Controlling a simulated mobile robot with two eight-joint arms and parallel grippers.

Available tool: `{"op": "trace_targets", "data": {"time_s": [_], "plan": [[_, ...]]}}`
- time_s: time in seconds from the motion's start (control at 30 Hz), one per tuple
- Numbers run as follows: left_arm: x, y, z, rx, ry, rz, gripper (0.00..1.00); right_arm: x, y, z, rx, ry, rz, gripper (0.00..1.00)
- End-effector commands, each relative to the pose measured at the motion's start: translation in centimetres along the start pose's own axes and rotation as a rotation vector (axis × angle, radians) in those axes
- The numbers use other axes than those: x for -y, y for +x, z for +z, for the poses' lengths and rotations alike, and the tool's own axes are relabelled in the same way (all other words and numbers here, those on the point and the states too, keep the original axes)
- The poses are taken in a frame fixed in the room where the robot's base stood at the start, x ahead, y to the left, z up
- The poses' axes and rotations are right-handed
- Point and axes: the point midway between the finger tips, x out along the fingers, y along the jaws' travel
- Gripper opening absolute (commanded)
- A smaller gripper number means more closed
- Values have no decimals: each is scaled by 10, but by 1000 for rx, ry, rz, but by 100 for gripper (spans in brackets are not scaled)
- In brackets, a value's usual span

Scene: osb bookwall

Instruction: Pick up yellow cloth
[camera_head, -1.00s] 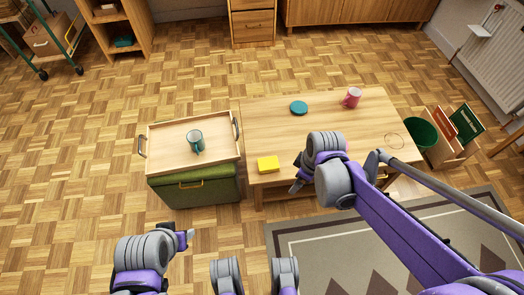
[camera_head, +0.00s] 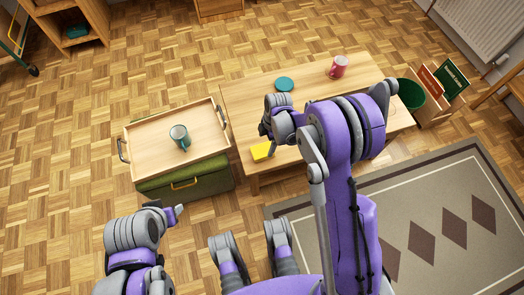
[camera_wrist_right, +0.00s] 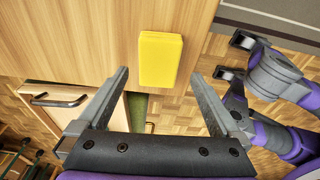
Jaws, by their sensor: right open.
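The yellow cloth (camera_head: 262,151), a small block-like folded piece, lies on the near left edge of the wooden table (camera_head: 240,95). In the right wrist view the cloth (camera_wrist_right: 161,58) lies flat on the table, ahead of and roughly between the fingertips. My right gripper (camera_head: 264,130) is above the table just beside the cloth. In the right wrist view the right gripper (camera_wrist_right: 158,76) is open with nothing between its fingers. My left gripper (camera_head: 176,211) is at the lower left, away from the table, and its jaws are too small to read.
A wooden tray (camera_head: 150,136) with a teal mug (camera_head: 180,137) rests on a green box (camera_head: 205,178) left of the table. A teal disc (camera_head: 285,84) and a pink mug (camera_head: 338,67) stand at the table's back. A green bin (camera_head: 410,94) is to the right.

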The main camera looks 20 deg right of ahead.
Motion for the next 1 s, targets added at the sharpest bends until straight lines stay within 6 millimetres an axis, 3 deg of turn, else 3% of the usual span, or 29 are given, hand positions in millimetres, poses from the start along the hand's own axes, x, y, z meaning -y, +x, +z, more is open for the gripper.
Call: {"op": "trace_targets", "data": {"time_s": [0.17, 0.43, 0.7, 1.0], "plan": [[0, 4, 1, 2, 0, 0, 50, 0, 14, -1, 0, 0, 0, 100], [0, 17, 5, 6, 0, 0, 50, -1, 53, -4, 0, 0, 1, 100], [0, 17, 5, 6, 0, 0, 50, -1, 57, -4, 0, 0, 1, 100], [0, 17, 5, 6, 0, 0, 50, -1, 57, -4, 0, 1, 1, 46]]}}
